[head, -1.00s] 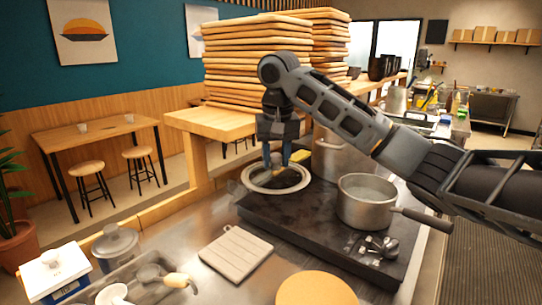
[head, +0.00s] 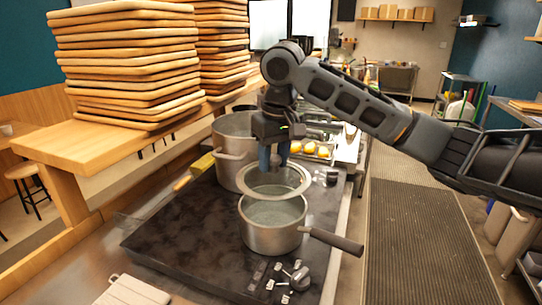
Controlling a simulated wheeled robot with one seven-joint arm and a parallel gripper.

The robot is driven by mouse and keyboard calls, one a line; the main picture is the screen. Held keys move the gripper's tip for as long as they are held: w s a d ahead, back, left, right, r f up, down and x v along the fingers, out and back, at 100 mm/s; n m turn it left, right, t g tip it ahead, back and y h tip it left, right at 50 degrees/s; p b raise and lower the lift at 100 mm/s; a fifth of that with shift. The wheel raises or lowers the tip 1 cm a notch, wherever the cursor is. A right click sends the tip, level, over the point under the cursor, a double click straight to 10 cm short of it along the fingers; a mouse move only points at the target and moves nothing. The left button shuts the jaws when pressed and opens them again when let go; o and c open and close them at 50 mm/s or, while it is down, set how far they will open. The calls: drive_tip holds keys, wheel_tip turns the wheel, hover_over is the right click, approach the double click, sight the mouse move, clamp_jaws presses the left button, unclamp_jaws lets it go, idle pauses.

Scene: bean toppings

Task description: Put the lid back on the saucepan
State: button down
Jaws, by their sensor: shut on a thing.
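The saucepan (head: 272,238) is a grey metal pan on the dark stove, with its handle (head: 336,241) pointing right. Its top is open and the pale inside shows. My gripper (head: 274,162) is shut on the lid (head: 275,192), a round glass disc with a metal rim, gripped at its top middle. The lid hangs roughly level above the far part of the saucepan's opening. A gap shows between the lid and the near rim; the far rim is hidden behind the lid. The knob is mostly hidden by the fingers.
A large metal pot (head: 229,158) stands just behind and left of the lid. A yellow-handled utensil (head: 196,170) lies by it. Control knobs (head: 292,278) sit at the stove's front. Stacked boards (head: 150,70) stand at left. The stove's left part is bare.

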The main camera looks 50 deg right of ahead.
sight(274, 171)
drive_tip(key=shift+f+b, duration=1.85)
drive_tip(key=shift+f, duration=0.3)
drive_tip(key=shift+f+b, duration=0.3)
drive_tip(key=shift+f, duration=0.5)
drive_tip(key=shift+f+p, duration=0.45)
drive_tip(key=shift+p, duration=0.45)
idle(0.4)
unclamp_jaws()
idle(0.7)
drive_tip(key=shift+r, duration=0.1)
